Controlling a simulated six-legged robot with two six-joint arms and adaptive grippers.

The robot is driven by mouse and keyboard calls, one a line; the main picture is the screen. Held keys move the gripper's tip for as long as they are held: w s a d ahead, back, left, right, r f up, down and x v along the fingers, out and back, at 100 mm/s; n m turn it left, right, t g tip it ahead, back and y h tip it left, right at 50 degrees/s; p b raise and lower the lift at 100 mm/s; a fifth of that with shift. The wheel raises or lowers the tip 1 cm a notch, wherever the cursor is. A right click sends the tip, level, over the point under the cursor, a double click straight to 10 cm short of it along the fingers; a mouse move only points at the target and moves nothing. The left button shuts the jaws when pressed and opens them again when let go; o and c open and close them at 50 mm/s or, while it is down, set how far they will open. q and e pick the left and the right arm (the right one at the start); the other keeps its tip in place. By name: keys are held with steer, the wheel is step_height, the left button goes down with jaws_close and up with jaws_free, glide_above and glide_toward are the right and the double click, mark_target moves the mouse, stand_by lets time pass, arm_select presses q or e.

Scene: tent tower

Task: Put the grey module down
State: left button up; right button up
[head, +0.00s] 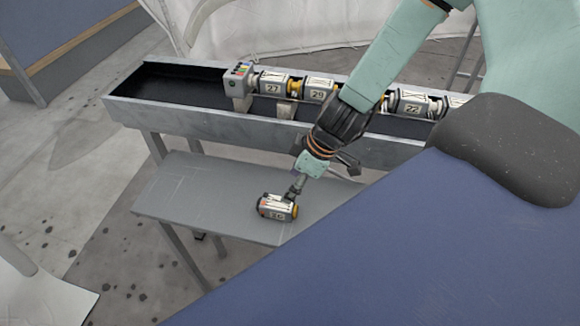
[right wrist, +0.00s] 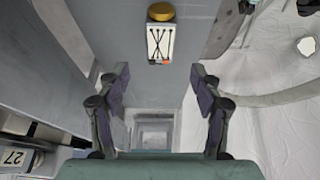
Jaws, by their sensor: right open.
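The grey module (head: 277,208), a short cylinder with a white label and a yellow end, lies on its side on the grey bench (head: 180,192). In the right wrist view the module (right wrist: 160,38) lies beyond the fingertips, between them in the picture and apart from both. My right gripper (head: 322,178) reaches down from the upper right over the bench, beside the module. In the right wrist view my right gripper (right wrist: 162,76) has its two fingers spread with nothing between them. My left gripper is not in view.
A long grey trough (head: 250,125) with a black inside stands behind the bench. A row of numbered modules (head: 272,83) lies along it; its left part is empty. A blue table (head: 60,35) stands at upper left. The bench's left part is clear.

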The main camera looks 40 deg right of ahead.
steer(key=s+f+m, duration=0.1)
steer(key=s, duration=0.2)
steer(key=s+a+f+m+g+h, duration=0.1)
steer(key=s+f, duration=0.1)
steer(key=s, duration=0.2)
steer(key=s+f+m+g+h+p, duration=0.1)
steer(key=s+f+m, duration=0.1)
steer(key=s, duration=0.2)
steer(key=shift+a+f, duration=0.15)
steer(key=shift+a, duration=0.25)
steer(key=s+a+f+m, duration=0.1)
steer(key=s+a+m, duration=0.1)
steer(key=s, duration=0.3)
steer(key=s+a+f+m+g, duration=0.1)
steer(key=s+a+m, duration=0.1)
steer(key=s, duration=0.4)
steer(key=shift+s+f+h, duration=0.15)
steer(key=shift+f+h, duration=0.25)
steer(key=shift+f, duration=0.1)
